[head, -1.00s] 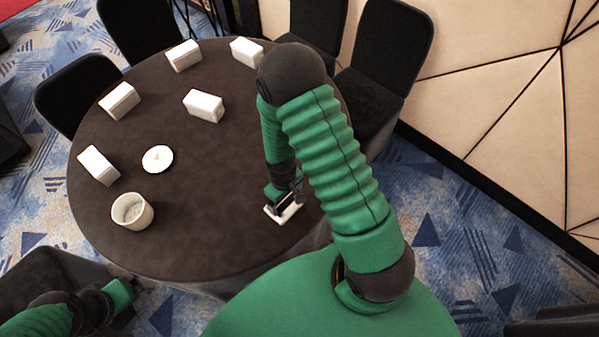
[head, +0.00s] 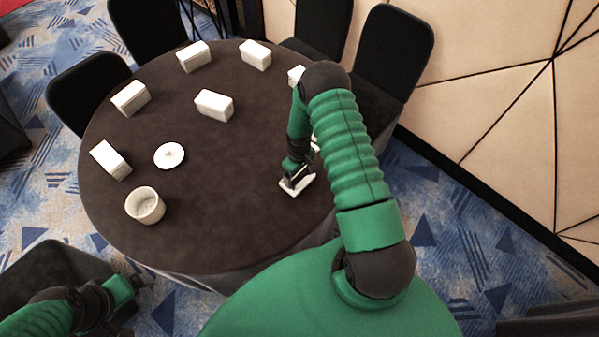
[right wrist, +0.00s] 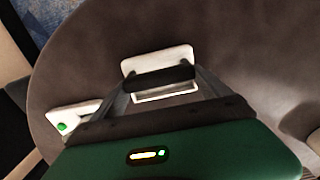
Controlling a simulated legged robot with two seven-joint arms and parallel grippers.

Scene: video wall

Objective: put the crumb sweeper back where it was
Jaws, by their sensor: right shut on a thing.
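The crumb sweeper (head: 297,187) is a small white flat piece with a dark upper part, near the right side of the round dark table (head: 235,150). My right gripper (head: 296,176) is shut on it from above. In the right wrist view the sweeper's white body (right wrist: 158,60) and black grip bar show between the fingertips (right wrist: 160,77). I cannot tell whether it touches the table or hovers just over it. My left gripper (head: 140,283) is low at the left, off the table near a dark chair; its jaws are too small to read.
Several white boxes (head: 214,105) stand on the table's far and left parts. A white bowl (head: 145,206) and a round white lid (head: 169,155) sit at left. A white item with a green dot (right wrist: 72,120) lies near the sweeper. The table's middle is clear. Black chairs (head: 388,55) surround it.

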